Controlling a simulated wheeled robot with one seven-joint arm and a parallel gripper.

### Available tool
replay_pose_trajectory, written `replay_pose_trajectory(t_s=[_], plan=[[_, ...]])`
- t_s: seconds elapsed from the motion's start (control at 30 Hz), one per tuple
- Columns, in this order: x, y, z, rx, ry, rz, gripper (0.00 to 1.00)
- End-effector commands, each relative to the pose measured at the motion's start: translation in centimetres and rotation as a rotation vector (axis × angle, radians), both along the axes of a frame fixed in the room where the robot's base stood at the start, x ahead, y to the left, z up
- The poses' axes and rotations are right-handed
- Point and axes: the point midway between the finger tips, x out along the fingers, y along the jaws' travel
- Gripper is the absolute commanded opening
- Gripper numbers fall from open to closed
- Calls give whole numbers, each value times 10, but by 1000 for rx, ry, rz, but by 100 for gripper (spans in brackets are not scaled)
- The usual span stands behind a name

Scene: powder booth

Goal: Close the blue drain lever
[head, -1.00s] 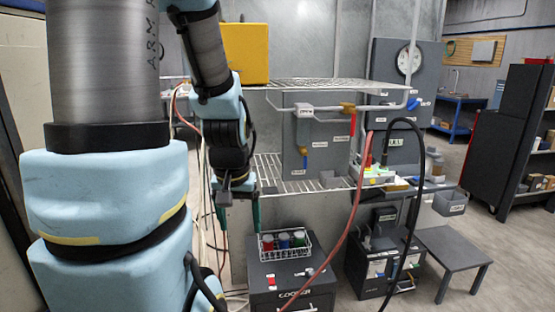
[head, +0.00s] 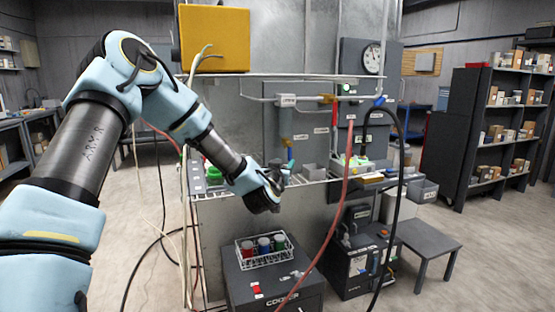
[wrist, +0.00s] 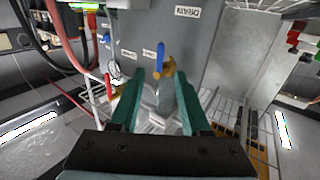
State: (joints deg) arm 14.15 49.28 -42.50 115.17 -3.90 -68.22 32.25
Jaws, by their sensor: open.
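The blue drain lever (wrist: 160,54) is in the wrist view, joined to a brass valve (wrist: 169,70) on a grey pipe. A DRAIN label (wrist: 187,11) is on the panel close by. In the head view the lever (head: 290,154) hangs below the brass fitting, small and partly crowded by my wrist. My gripper (wrist: 160,76) is open, with green fingers to either side of the pipe in the wrist view. The lever shows beyond the fingertips; I see no contact. In the head view my gripper (head: 280,173) is just below and left of the lever.
A wire shelf (head: 225,189) runs under my gripper. A red hose (head: 344,190) and a black hose (head: 398,180) hang at the right. A wire basket of jars (head: 264,256) sits on the cooler below. A yellow box (head: 214,38) is above.

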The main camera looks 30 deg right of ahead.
Motion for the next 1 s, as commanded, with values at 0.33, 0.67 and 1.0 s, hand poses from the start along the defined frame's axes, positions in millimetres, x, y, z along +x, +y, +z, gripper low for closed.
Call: replay_pose_trajectory(t_s=[0.33,0.67,1.0], plan=[[46,-38,3,0,4,2,47],[75,-64,1,2,2,-1,47],[78,-66,0,3,2,0,47]])
